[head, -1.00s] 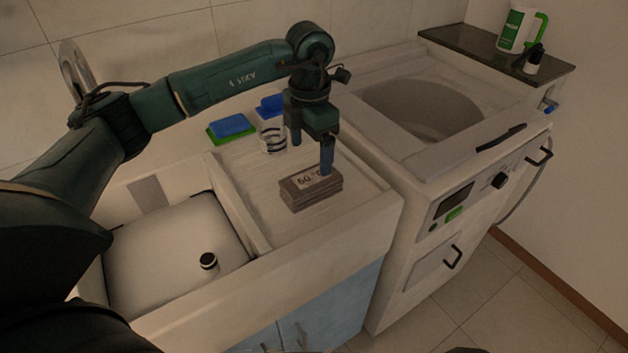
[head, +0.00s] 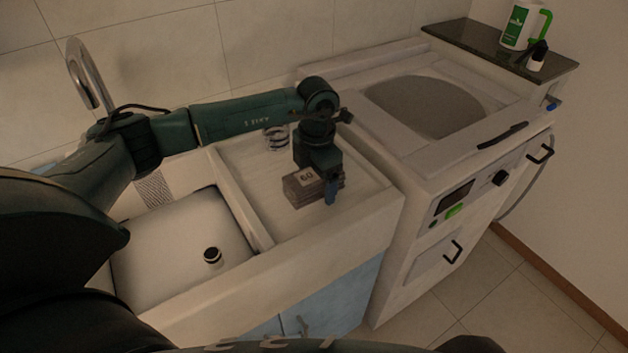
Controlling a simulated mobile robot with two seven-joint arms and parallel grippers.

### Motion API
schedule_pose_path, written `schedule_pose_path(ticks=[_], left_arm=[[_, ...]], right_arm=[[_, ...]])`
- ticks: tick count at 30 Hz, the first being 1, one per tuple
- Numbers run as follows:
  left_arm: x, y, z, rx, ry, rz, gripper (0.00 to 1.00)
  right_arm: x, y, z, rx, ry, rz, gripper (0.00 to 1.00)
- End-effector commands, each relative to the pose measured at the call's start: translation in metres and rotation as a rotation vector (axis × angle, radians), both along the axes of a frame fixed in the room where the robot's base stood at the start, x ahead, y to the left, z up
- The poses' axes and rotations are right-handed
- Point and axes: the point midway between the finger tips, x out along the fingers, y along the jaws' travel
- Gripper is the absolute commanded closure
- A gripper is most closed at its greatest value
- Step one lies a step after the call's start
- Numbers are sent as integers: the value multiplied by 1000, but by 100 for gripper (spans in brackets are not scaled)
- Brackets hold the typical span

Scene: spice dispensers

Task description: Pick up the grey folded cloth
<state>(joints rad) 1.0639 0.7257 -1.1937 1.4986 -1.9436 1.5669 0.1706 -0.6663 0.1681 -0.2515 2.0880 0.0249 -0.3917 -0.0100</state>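The grey folded cloth (head: 298,192), a small thick stack with a label reading 60 on top, lies on the ribbed drainboard beside the sink. My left gripper (head: 322,180) reaches down over its right part. One finger hangs in front of the stack's near right side; the other finger is hidden behind the gripper and cloth. I cannot tell whether the fingers press on the cloth. The cloth appears to rest on the board. My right gripper is not in view.
A clear glass (head: 277,138) stands behind the cloth, close to my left arm. A washing machine (head: 440,215) stands right. A green-and-white container (head: 520,25) is on the dark shelf (head: 480,45).

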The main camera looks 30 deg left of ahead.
Motion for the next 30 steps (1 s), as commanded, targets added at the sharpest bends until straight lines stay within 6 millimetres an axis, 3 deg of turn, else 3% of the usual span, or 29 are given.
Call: schedule_pose_path(ticks=[18, 26, 30], left_arm=[[0, 0, 1, 0, 0, 0, 67], [1, 0, 4, -1, -2, 0, 67], [1, 0, 21, -1, -4, -1, 67]], right_arm=[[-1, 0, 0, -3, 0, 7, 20], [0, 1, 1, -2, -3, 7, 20], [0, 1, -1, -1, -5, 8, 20]])
